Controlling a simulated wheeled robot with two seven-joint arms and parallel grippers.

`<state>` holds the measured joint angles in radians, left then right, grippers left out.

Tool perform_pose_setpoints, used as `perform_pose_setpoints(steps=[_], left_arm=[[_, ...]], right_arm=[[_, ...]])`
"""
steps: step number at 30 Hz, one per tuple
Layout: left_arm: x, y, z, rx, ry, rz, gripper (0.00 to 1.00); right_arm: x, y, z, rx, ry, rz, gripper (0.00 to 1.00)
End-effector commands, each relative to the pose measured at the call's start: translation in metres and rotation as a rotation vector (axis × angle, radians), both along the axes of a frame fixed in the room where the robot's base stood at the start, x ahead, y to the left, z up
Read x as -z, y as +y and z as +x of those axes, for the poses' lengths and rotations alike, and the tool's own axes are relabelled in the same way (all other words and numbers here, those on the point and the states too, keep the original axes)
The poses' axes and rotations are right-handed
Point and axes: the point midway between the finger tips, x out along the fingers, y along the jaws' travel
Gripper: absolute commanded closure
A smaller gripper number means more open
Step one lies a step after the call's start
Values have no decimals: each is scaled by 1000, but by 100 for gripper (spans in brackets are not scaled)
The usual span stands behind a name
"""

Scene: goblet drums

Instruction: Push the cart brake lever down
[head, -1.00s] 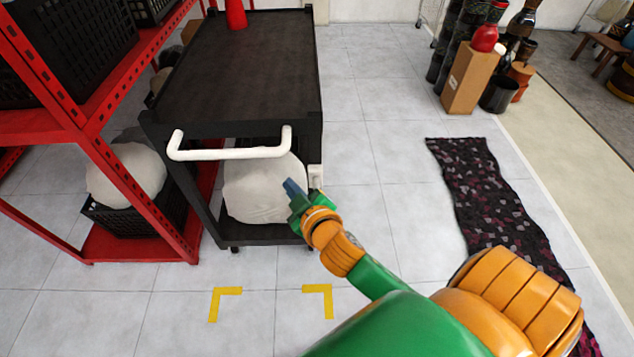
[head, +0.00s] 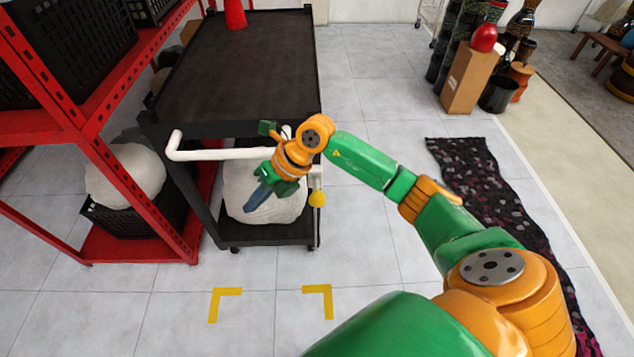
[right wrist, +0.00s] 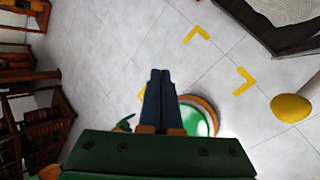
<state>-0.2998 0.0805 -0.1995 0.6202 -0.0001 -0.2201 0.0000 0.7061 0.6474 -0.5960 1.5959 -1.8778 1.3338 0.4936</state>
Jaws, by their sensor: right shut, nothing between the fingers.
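The black cart (head: 235,70) stands ahead with a white push handle (head: 215,154) on its near end. The brake lever's yellow knob (head: 317,199) sits at the cart's near right corner, below a pale bracket. The knob also shows large at the right edge of the right wrist view (right wrist: 292,107). My right gripper (head: 254,209) is shut and empty, its dark blue fingers pointing down and left. It is in front of the lower shelf, left of the knob and apart from it. The fingers (right wrist: 158,78) point toward bare floor in the wrist view. My left gripper is out of view.
A white sack (head: 290,208) lies on the cart's lower shelf, and a red cone (head: 235,15) stands on top. A red rack (head: 105,165) stands close on the left. Yellow corner marks (head: 318,290) lie on clear floor in front. A dark patterned rug (head: 470,185) lies right.

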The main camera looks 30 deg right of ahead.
Motion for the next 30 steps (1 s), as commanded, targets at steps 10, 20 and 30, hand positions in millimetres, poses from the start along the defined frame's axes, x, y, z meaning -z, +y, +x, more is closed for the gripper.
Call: perform_pose_setpoints(steps=[10, 20, 30], left_arm=[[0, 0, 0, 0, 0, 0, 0], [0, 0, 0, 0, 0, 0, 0], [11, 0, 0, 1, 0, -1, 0]], right_arm=[[5, -133, -9, 183, 202, -503, 100], [2, -152, -14, 220, 239, -567, 100], [13, -151, -13, 218, 238, -564, 100]])
